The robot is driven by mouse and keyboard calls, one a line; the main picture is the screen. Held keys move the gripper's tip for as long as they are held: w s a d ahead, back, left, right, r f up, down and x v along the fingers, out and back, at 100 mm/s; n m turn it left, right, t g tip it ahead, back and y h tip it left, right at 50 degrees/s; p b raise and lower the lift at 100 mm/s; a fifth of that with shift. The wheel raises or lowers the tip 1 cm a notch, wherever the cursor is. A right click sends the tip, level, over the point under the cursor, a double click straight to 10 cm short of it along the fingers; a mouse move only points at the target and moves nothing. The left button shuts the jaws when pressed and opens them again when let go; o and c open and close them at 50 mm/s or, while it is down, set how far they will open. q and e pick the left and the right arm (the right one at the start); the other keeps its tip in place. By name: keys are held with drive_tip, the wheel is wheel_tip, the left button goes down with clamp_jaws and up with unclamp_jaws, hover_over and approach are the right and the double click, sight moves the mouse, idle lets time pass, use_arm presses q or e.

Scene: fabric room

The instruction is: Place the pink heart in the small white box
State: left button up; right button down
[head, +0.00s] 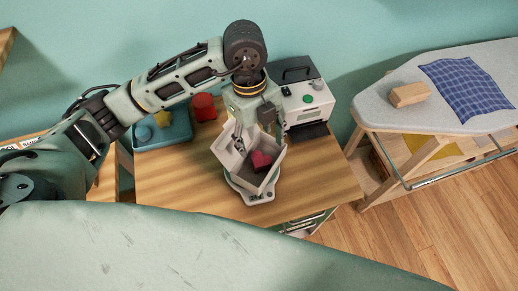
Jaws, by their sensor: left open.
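The pink heart (261,160), a dark pink block, lies inside the small white box (276,182). The box is open-topped and sits tilted on a pale green and white base on the wooden table. My left gripper (243,140) points down over the box at its back left part. It is open and apart from the heart, as far as this view shows. The arm covers part of the box's back rim. My right gripper is not in view.
A teal tray (178,137) with a yellow star and a blue piece stands left on the table. A red object (203,107) stands behind. A white machine (309,106) is at the back right. An ironing board (400,118) with blue cloth is further right.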

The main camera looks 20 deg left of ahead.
use_arm(q)
wheel_tip(320, 180, up, 7)
drive_tip(key=b, duration=0.1)
drive_tip(key=shift+w+a, duration=0.35)
drive_tip(key=shift+a, duration=0.1)
